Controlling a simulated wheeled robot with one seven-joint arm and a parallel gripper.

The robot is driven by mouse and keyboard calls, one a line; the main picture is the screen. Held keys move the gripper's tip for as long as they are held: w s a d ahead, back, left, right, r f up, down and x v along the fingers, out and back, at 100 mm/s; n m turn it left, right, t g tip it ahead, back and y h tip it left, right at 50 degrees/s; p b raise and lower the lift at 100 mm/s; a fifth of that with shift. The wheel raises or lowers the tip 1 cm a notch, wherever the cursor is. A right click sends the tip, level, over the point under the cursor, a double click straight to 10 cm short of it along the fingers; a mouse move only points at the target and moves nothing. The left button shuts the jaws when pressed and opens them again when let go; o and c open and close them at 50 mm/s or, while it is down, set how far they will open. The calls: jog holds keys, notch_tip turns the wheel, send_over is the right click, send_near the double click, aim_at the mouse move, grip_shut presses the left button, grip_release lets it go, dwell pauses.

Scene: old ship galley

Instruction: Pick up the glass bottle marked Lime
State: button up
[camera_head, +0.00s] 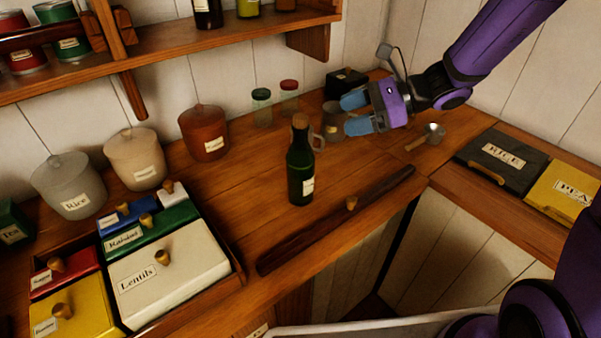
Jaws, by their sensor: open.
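A dark green glass bottle (300,172) with a cork stopper stands upright on the wooden counter, near the middle of the view. Its pale label is turned to the right and I cannot read it. My gripper (350,112), purple with blue fingers, is open above the counter, to the right of the bottle and apart from it. Its fingers point left, in front of a glass jar or mug (333,129) that they partly cover. Nothing shows held between the fingers.
A dark raised bar (330,226) lies in front of the bottle. Lidded canisters (204,137) and small shakers (262,108) stand behind. A box of labelled compartments (240,278) is at left. A shelf (180,58) holds more bottles. A metal scoop (428,137) lies at right.

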aim_at(300, 128)
jog(key=shift+w+a+f+m+t+y, duration=0.2)
jog(key=shift+w+a+f+m, duration=0.55)
jog(key=shift+a, duration=0.95)
jog(key=shift+w+a+f+m+t+y, duration=0.15)
jog(key=shift+w+a+f, duration=0.4)
jog(key=shift+a+f, duration=0.95)
jog(key=shift+w+a+f+m+t+y, duration=0.15)
jog(key=shift+w+a+f+m+t, duration=0.35)
jog(key=shift+a, duration=1.45)
jog(key=shift+w+f+g, duration=0.15)
jog(key=shift+g, duration=0.1)
grip_shut()
